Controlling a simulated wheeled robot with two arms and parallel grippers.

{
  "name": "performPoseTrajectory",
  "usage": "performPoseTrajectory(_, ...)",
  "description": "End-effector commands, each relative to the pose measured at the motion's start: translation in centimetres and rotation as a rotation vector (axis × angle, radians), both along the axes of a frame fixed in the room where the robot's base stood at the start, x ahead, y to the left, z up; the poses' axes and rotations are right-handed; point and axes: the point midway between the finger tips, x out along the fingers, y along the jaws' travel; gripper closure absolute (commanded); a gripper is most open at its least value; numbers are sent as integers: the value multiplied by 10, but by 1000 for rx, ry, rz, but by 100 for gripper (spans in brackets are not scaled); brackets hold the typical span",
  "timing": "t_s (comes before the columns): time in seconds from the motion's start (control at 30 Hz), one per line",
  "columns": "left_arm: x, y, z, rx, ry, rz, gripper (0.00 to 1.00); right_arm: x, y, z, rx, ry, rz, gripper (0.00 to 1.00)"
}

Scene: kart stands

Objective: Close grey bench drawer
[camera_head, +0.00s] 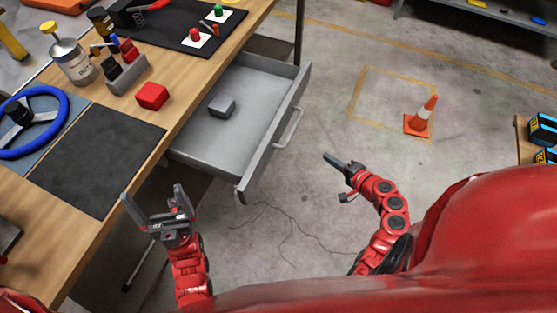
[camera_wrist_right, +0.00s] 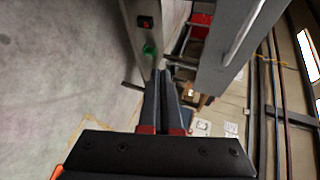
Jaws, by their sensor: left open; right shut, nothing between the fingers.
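My left gripper (camera_head: 152,194) is open and empty near the bench's front edge, left of the drawer.
The wooden bench (camera_head: 75,235) holds a blue steering wheel (camera_head: 62,128), a red block (camera_head: 152,96), a black mat (camera_head: 95,160) and a metal can (camera_head: 73,62). An orange cone (camera_head: 422,115) stands on the floor at right. The floor between drawer and cone is clear.

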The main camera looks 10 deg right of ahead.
Motion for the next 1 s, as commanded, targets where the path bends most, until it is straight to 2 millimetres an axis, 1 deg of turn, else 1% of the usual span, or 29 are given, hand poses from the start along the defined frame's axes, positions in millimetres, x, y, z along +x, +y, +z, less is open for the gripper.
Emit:
performPoseTrajectory(0.03, 0, 0, -10, 0, 0, 0, 0, -9, 10, 9, 61, -37, 74, 100)
performPoseTrajectory(0.1, 0, 0, -15, 0, 0, 0, 0, -25, 28, 32, 136, -95, 195, 100)
performPoseTrajectory(0.2, 0, 0, -21, 0, 0, 0, 0, -51, 46, 60, 199, -170, 342, 100)
performPoseTrajectory(0.3, 0, 0, -23, 0, 0, 0, 0, -71, 56, 78, 226, -222, 439, 100)
performPoseTrajectory(0.33, 0, 0, -24, 0, 0, 0, 0, -75, 58, 82, 232, -232, 462, 100)
performPoseTrajectory(0.43, 0, 0, -24, 0, 0, 0, 0, -82, 62, 89, 239, -252, 498, 100)
performPoseTrajectory(0.57, 0, 0, -21, 0, 0, 0, 0, -77, 73, 91, 242, -256, 508, 100)
performPoseTrajectory(0.67, 0, 0, -19, 0, 0, 0, 0, -68, 88, 91, 244, -254, 511, 100)
performPoseTrajectory(1.0, 0, 0, -7, 0, 0, 0, 0, -25, 146, 92, 242, -253, 507, 100)
